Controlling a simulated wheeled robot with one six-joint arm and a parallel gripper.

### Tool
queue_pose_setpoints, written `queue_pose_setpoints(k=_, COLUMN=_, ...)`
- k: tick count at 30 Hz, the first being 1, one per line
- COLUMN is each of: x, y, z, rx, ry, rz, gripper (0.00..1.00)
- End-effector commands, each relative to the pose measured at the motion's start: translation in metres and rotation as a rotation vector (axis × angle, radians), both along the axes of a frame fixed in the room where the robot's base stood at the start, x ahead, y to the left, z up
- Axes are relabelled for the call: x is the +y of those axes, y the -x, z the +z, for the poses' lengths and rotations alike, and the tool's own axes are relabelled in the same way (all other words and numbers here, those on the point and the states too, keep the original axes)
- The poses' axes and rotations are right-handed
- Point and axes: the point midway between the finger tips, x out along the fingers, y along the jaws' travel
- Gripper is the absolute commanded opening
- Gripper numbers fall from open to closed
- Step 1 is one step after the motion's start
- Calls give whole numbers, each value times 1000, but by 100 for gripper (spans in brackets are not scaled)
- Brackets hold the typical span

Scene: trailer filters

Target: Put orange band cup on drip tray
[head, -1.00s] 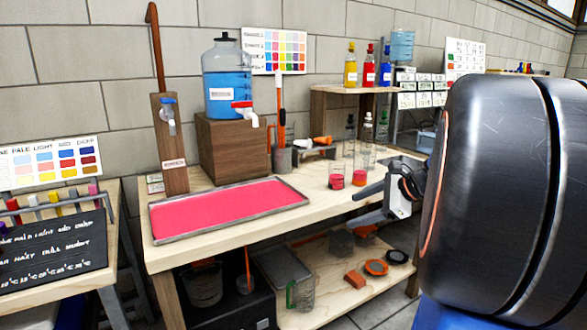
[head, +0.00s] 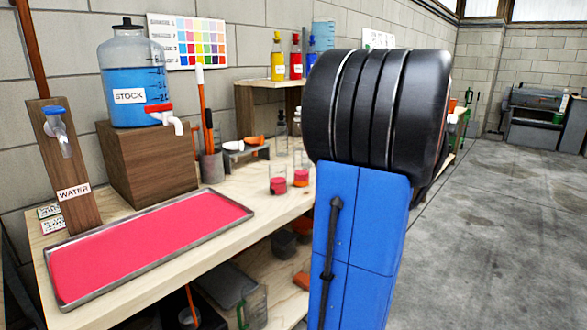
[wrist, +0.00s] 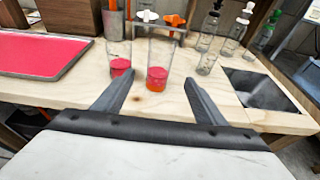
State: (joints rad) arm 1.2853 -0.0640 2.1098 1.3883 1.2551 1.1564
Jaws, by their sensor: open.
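The orange band cup (wrist: 158,66) is a clear glass with red liquid and an orange band at its base. It stands upright on the bench, ahead of my gripper (wrist: 156,84) and between the lines of its fingers. The fingers are apart with nothing between them. In the head view the cup (head: 301,177) stands left of my arm, which hides the gripper. A second clear cup (wrist: 119,60) with red liquid and no orange band stands just left. A shallow metal-rimmed tray (head: 249,212) of pink-red liquid lies on the bench; I cannot tell whether this is the drip tray.
Several stoppered bottles (wrist: 208,45) and a dark metal basin (wrist: 258,92) are to the right. A low stand (head: 245,155) holds white and orange pieces behind the cups. The stock jug (head: 137,75) sits on a wooden block (head: 148,165). Bare wood lies before the cups.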

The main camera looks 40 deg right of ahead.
Motion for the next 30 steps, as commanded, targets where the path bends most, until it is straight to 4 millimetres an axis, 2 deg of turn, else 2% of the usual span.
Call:
queue_pose_setpoints(k=5, x=2, y=-18, z=-5, rx=-1, ry=-2, rz=3, gripper=65)
queue_pose_setpoints(k=21, x=9, y=-97, z=-30, rx=0, ry=-2, rz=4, gripper=65)
queue_pose_setpoints(k=30, x=10, y=-116, z=-36, rx=0, ry=-2, rz=2, gripper=65)
